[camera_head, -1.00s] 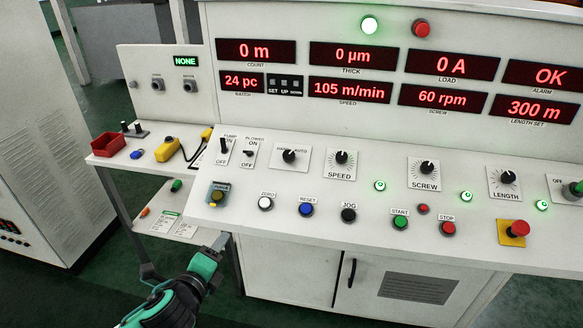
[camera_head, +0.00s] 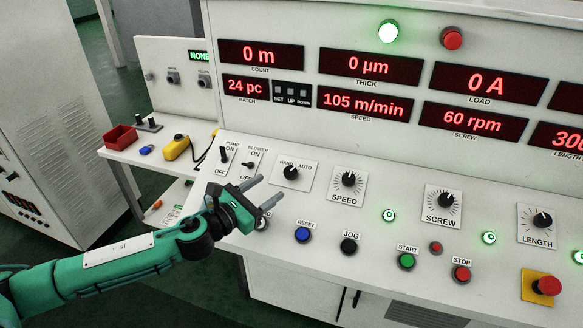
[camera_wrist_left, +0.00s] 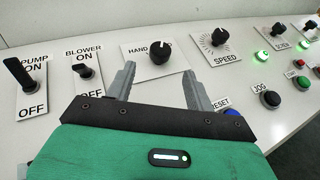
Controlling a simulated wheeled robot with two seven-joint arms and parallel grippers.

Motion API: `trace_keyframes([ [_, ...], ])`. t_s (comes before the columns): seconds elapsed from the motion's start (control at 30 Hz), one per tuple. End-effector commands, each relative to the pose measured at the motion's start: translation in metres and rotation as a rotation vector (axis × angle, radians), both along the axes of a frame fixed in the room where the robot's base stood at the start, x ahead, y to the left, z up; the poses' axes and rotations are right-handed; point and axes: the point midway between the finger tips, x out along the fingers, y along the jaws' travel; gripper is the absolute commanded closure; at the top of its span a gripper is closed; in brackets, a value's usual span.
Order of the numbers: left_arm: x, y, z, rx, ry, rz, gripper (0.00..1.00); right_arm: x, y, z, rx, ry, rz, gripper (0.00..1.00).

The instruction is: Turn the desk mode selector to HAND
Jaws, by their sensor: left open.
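The mode selector (camera_head: 291,173) is a black knob on a white plate marked HAND on the left and AUTO on the right, on the sloping desk panel. In the left wrist view the selector (camera_wrist_left: 159,50) shows just beyond and between my fingertips, and nothing touches it. Its white pointer mark seems to lean up and to the right, toward AUTO. My left gripper (camera_head: 269,187) is open and empty, over the panel, left of and a little nearer than the selector. It also shows in the left wrist view (camera_wrist_left: 159,80). My right gripper is not in view.
The pump switch (camera_head: 224,155) and blower switch (camera_head: 249,163) stand left of the selector, the SPEED knob (camera_head: 348,180) right. The blue RESET button (camera_head: 302,234) and black JOG button (camera_head: 348,245) lie nearer.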

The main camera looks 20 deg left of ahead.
Motion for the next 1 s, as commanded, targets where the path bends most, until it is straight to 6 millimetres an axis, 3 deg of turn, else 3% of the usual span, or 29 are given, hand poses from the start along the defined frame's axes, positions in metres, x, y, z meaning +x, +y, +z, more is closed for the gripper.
trace_keyframes([
  [0.3,0.052,-0.025,0.003,-0.003,0.0,0.001,0.46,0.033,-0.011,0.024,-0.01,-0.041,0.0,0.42],
  [0.5,0.074,-0.036,0.002,-0.003,0.0,0.0,0.46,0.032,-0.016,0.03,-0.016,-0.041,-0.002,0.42],
  [0.97,0.083,-0.041,0.0,-0.001,0.002,0.0,0.46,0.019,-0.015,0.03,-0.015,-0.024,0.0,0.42],
  [1.0,0.083,-0.041,0.0,-0.001,0.002,0.0,0.52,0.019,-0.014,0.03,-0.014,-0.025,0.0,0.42],
])
